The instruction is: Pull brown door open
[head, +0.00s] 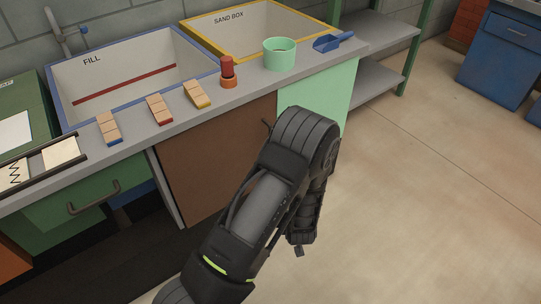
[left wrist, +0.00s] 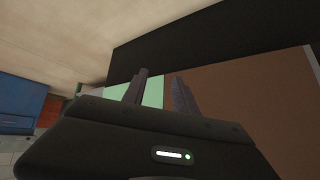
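The brown door (head: 215,155) is on the counter's front, below the red and yellow brick pieces. In the left wrist view the brown door (left wrist: 245,110) fills the right side. My left gripper (head: 299,250) hangs pointing down in front of the cabinet, right of the brown door. In the left wrist view its two fingers (left wrist: 160,92) stand apart with nothing between them, in front of the light green panel. My right gripper is not in view.
A light green panel (head: 325,105) adjoins the brown door on the right. A green drawer (head: 85,205) with a handle is on the left. On the counter stand a mint cup (head: 279,54) and several bricks. The floor (head: 440,190) to the right is clear.

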